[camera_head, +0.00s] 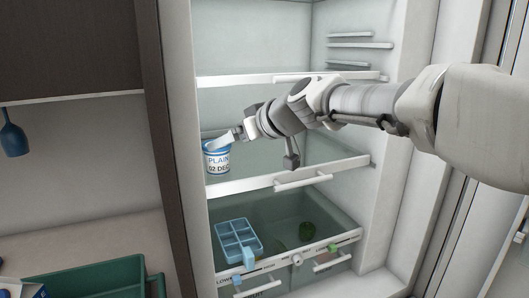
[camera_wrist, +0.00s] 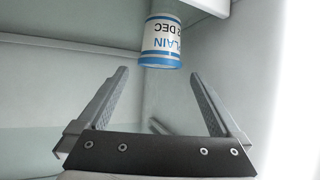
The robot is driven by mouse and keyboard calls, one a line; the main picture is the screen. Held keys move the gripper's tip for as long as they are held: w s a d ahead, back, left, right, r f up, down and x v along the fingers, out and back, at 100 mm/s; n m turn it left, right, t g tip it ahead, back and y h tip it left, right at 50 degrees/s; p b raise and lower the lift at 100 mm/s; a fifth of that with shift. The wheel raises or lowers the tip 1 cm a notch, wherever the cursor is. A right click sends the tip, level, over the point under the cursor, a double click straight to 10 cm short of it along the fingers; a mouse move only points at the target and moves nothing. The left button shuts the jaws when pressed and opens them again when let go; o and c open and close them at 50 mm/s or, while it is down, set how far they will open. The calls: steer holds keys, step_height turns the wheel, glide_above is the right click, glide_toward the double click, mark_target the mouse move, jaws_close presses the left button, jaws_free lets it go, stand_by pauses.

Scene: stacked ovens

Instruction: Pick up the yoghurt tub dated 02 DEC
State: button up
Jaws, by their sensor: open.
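The yoghurt tub (camera_head: 217,162) is white with blue bands and reads "PLAIN 02 DEC". In the head view it stands upright at the left end of a fridge shelf. The tub also shows in the wrist view (camera_wrist: 161,42), where its label is upside down and its lower edge is cut off by the top of the picture or the shelf. My gripper (camera_wrist: 158,73) is open and empty, with the tub ahead of its fingertips and in line with the gap between them. In the head view my gripper (camera_head: 222,140) overlaps the tub's top, hiding part of its rim.
The fridge shelf (camera_head: 275,178) has a white front edge, and another shelf (camera_head: 240,80) is above. A green crate (camera_head: 95,280) is outside, lower left.

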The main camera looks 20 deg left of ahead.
mark_target(217, 158)
steer(key=shift+p+x, duration=0.95)
steer(key=shift+x, duration=2.85)
steer(key=shift+r, duration=0.1)
steer(key=c, duration=1.2)
steer(key=shift+c, duration=0.2)
